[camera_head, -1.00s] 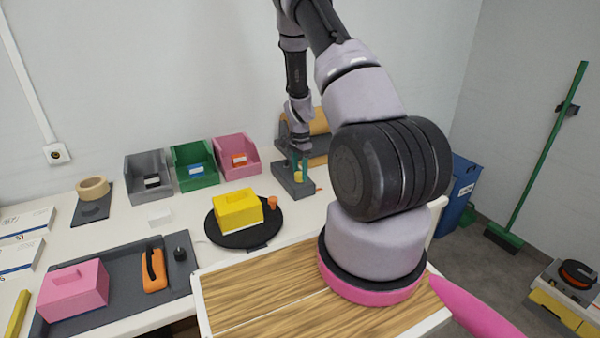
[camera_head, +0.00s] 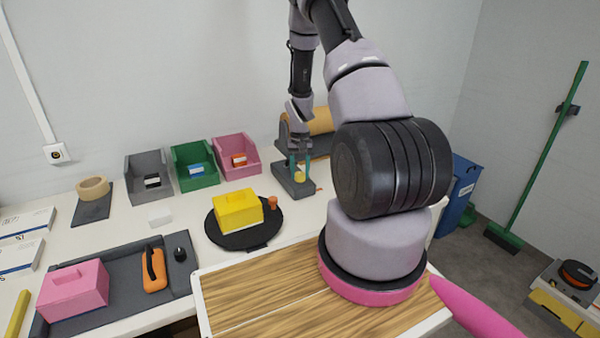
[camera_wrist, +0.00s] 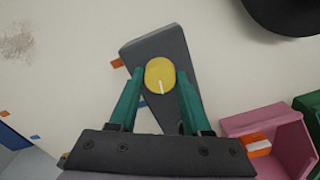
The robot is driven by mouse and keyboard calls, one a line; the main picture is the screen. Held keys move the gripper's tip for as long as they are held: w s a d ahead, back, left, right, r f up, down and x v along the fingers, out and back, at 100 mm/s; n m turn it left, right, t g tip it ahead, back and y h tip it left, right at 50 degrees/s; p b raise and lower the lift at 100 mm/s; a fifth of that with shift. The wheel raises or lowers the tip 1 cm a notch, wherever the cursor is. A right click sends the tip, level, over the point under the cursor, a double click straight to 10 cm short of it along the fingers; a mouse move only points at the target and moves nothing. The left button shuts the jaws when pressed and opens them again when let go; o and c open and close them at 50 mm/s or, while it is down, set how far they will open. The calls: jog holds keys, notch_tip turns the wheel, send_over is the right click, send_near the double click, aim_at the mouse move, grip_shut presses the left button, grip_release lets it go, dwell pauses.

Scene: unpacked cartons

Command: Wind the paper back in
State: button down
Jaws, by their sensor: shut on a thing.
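A brown paper roll (camera_head: 320,121) lies in a dark holder at the back of the bench, partly hidden by my arm. In front of it stands a dark grey block (camera_head: 291,182) with a round yellow knob (camera_head: 300,177). In the wrist view the yellow knob (camera_wrist: 160,84) shows a white line pointing down the picture, on the end of the grey block (camera_wrist: 168,48). My gripper (camera_wrist: 160,72) has its teal fingers on both sides of the knob and is shut on it. My gripper (camera_head: 300,168) points down at the block in the head view.
Grey, green (camera_head: 196,178) and pink (camera_head: 238,166) bins stand along the wall to the left. A black turntable (camera_head: 225,235) carries a yellow box (camera_head: 237,212) and a small orange piece (camera_head: 272,203). Bare white bench lies between the turntable and the grey block.

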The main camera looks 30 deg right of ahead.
aim_at(300, 173)
jog(key=shift+n, duration=1.1)
jog(key=shift+c, duration=1.8)
grip_release()
jog(key=shift+r, duration=0.15)
notch_tip(300, 173, up, 11)
jog(key=shift+f, duration=0.2)
jog(key=shift+r, duration=0.1)
